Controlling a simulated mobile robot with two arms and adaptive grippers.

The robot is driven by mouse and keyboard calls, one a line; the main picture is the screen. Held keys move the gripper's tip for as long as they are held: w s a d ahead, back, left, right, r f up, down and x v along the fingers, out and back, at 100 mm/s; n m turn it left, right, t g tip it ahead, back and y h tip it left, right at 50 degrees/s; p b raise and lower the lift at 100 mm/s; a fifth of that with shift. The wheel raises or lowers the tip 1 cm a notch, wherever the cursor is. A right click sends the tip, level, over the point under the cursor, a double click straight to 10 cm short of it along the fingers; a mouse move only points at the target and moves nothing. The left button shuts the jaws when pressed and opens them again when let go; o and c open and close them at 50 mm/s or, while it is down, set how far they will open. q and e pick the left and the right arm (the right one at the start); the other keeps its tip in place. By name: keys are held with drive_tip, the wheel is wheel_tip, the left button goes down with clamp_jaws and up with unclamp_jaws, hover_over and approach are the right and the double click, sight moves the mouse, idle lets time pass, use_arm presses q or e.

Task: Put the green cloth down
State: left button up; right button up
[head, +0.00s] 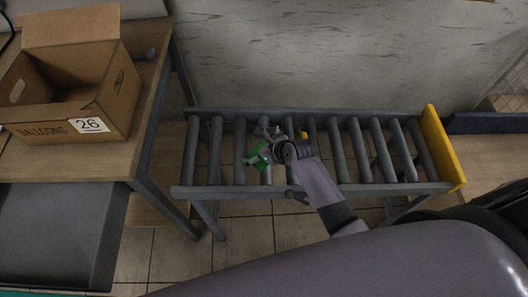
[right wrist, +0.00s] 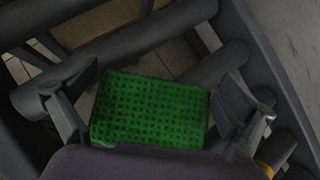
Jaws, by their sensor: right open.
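The green cloth (right wrist: 150,112) is a small rectangle with a dark grid pattern, lying over the grey rollers in the right wrist view. It also shows in the head view (head: 256,156) at the left half of the roller conveyor. My right gripper (head: 268,142) is over the conveyor, right at the cloth. In the right wrist view my right gripper (right wrist: 160,112) is open, with one finger on each side of the cloth. The cloth's near edge is hidden by the gripper body. My left gripper is not in view.
The roller conveyor (head: 318,188) has a yellow end plate (head: 441,147) at its right. A cardboard box (head: 62,127) marked 26 stands on a wooden table (head: 147,92) at the left. A small yellow thing (head: 304,135) is beside my gripper. The rollers to the right are mostly clear.

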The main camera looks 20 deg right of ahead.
drive_tip(key=c, duration=0.8)
drive_tip(key=shift+r, duration=0.1)
